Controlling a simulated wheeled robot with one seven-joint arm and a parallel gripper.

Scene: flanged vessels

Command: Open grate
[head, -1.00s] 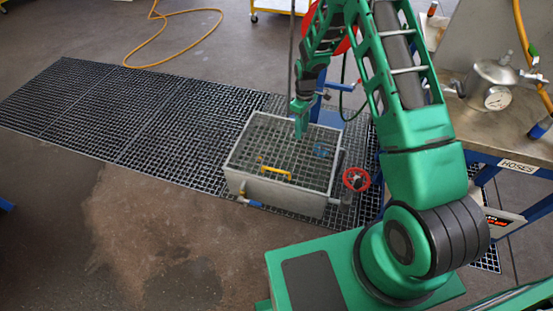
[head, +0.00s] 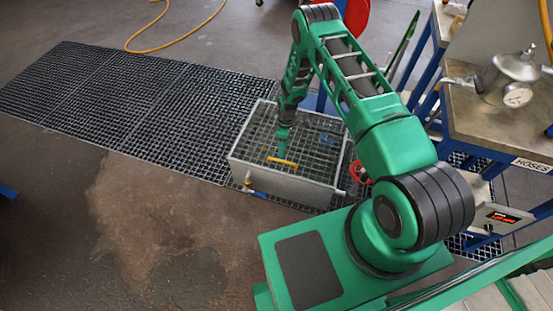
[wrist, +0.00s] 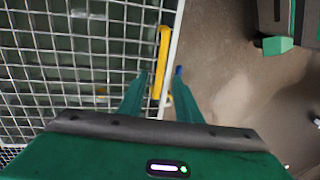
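The grate (head: 310,127) is a metal mesh lying flat on top of a light grey box (head: 285,185) in the head view. Its yellow handle (head: 283,163) is near the front edge. My gripper (head: 281,148) points down over the grate, just behind the handle in the picture. In the wrist view my gripper (wrist: 159,76) is open, with its two green fingers apart. The yellow handle (wrist: 161,60) lines up between the fingers, along the white rim of the box. How far the fingertips are above the handle is hard to tell.
A red valve wheel (head: 359,172) sits at the right side of the box. Dark floor grating (head: 120,95) extends to the left. A steel bench marked HOSES (head: 490,130) stands at the right. The brown floor in front is clear.

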